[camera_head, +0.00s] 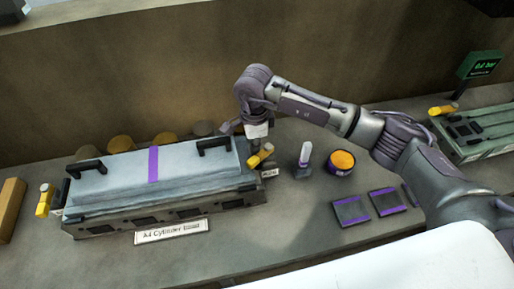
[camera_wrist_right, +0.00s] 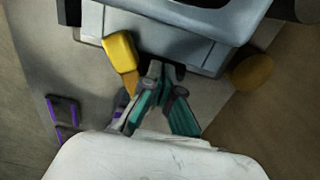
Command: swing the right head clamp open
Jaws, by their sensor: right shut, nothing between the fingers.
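The right head clamp (camera_head: 261,155) has a yellow handle and stands at the right end of the cylinder head (camera_head: 115,179), tilted up to the right. My right gripper (camera_head: 254,147) points down right beside it, with its fingertips partly hidden in the head view. In the right wrist view the shut, empty fingers (camera_wrist_right: 160,76) are at the edge of the head, and the yellow clamp handle (camera_wrist_right: 120,52) is just left of them. I cannot tell whether they touch. The left head clamp (camera_head: 45,200) stands upright at the head's other end. My left gripper is out of view.
The head has two black handles (camera_head: 214,145) on top. Right of it stand a white-and-purple bottle (camera_head: 304,155) and an orange-filled tub (camera_head: 342,161). Another engine block (camera_head: 480,132) with a green display (camera_head: 481,65) is far right.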

